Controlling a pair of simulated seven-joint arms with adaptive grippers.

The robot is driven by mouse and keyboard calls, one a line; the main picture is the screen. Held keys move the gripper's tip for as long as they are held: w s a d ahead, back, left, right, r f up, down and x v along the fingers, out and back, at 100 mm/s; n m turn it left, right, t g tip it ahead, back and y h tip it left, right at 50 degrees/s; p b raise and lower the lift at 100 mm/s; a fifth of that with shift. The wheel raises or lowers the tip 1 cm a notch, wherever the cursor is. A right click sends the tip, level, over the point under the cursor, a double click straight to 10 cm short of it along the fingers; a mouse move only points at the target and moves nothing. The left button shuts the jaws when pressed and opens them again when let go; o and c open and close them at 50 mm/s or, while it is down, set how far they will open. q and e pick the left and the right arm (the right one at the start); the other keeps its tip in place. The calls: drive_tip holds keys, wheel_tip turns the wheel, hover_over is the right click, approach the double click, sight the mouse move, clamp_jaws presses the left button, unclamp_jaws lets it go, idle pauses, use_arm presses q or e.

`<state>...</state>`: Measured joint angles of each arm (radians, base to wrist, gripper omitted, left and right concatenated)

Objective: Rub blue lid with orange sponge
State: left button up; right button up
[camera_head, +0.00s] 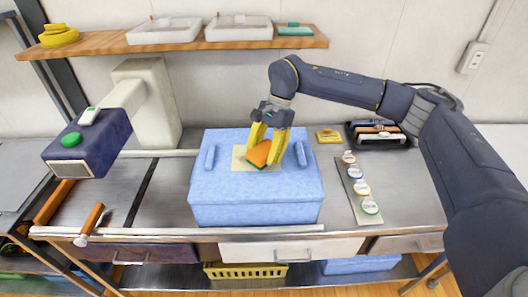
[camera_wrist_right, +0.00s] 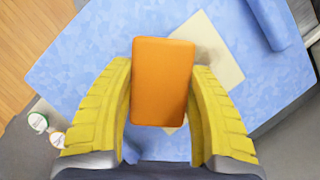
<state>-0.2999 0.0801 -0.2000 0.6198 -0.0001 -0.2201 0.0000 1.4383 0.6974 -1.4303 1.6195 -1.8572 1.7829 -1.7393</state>
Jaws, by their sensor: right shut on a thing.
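The blue lid (camera_head: 210,182) is the top of a speckled blue box in the middle of the steel table, with a raised blue handle at each side. A pale yellowish square patch (camera_head: 238,152) lies on the lid; it also shows in the right wrist view (camera_wrist_right: 213,50). My right gripper (camera_head: 268,148) is shut on the orange sponge (camera_head: 258,153), which has a green underside. In the right wrist view the sponge (camera_wrist_right: 160,80) sits between the yellow fingers, over the patch's edge. I cannot tell whether it touches the lid. My left gripper is not in view.
A board with several round-lidded jars (camera_head: 371,208) stands right of the box. A black tray (camera_head: 377,135) and a yellow item (camera_head: 328,136) are behind it. A white and navy machine (camera_head: 90,148) stands left. A hammer-like tool (camera_head: 90,222) lies at the front left.

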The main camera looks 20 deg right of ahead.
sight(242, 158)
drive_tip(key=shift+f, duration=0.9)
idle(0.3)
drive_tip(key=shift+w+a+f, duration=0.1)
drive_tip(key=shift+w+a, duration=0.75)
drive_tip(key=shift+a, duration=0.25)
drive_tip(key=shift+w+a, duration=0.85)
drive_tip(key=shift+a, duration=0.2)
drive_tip(key=shift+w+a+f, duration=0.1)
drive_tip(key=shift+w+a, duration=0.75)
drive_tip(key=shift+a, duration=0.25)
drive_tip(key=shift+w+a+r, duration=0.25)
drive_tip(key=shift+w+a, duration=0.45)
drive_tip(key=shift+a, duration=0.05)
drive_tip(key=shift+s+d, duration=1.1)
drive_tip(key=shift+d, duration=0.25)
